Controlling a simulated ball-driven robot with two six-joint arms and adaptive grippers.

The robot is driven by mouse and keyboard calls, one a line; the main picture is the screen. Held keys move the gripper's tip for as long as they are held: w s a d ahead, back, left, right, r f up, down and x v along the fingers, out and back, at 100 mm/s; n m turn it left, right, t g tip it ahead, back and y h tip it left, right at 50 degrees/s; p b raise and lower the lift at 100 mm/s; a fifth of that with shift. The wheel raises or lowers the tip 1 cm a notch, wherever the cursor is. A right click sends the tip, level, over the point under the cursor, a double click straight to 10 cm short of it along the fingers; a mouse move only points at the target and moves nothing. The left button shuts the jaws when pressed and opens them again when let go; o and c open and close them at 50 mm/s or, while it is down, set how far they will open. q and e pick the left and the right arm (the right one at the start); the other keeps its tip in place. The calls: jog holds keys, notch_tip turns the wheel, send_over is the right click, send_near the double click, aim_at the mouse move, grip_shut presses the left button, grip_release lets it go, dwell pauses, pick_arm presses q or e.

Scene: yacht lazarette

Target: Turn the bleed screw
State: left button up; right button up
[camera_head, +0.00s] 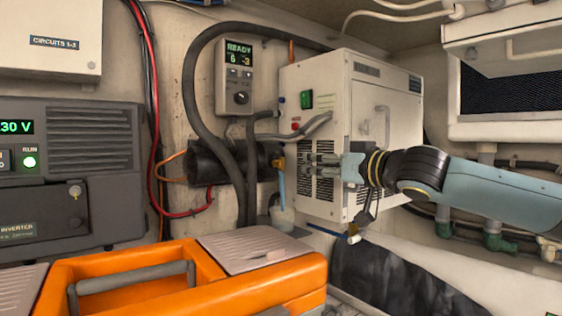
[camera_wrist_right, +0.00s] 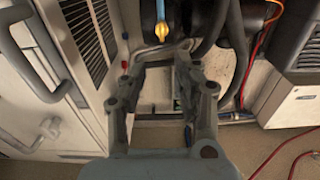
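A small yellow fitting (camera_head: 278,162), which looks like the bleed screw, sits just left of the white cabinet's lower left side. A light blue tube (camera_head: 282,188) runs down from it. In the right wrist view the yellow fitting (camera_wrist_right: 163,31) lies just beyond the fingertips, with the blue tube (camera_wrist_right: 160,9) on it. My right gripper (camera_head: 311,160) is in front of the cabinet's vent, a short way right of the fitting. In the right wrist view the gripper (camera_wrist_right: 161,62) is open, with nothing between its fingers. My left gripper is not in view.
The white cabinet (camera_head: 318,85) carries a handle and vents. A controller (camera_head: 238,97) reading READY hangs beside thick dark hoses (camera_head: 190,85). A pale cup (camera_head: 283,216) stands under the tube. An orange toolbox (camera_head: 185,290) fills the front left, before the inverter (camera_head: 75,225).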

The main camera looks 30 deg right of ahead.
aim_at(284, 160)
jog(key=w, duration=0.2)
jog(key=w+p, duration=0.1)
jog(key=w, duration=0.4)
jog(key=shift+w+a+r+p, duration=0.1)
jog(key=shift+w+a+p, duration=0.05)
jog(key=shift+a+p, duration=0.25)
jog(key=shift+w+a, duration=0.1)
jog(key=shift+w, duration=1.5)
grip_shut()
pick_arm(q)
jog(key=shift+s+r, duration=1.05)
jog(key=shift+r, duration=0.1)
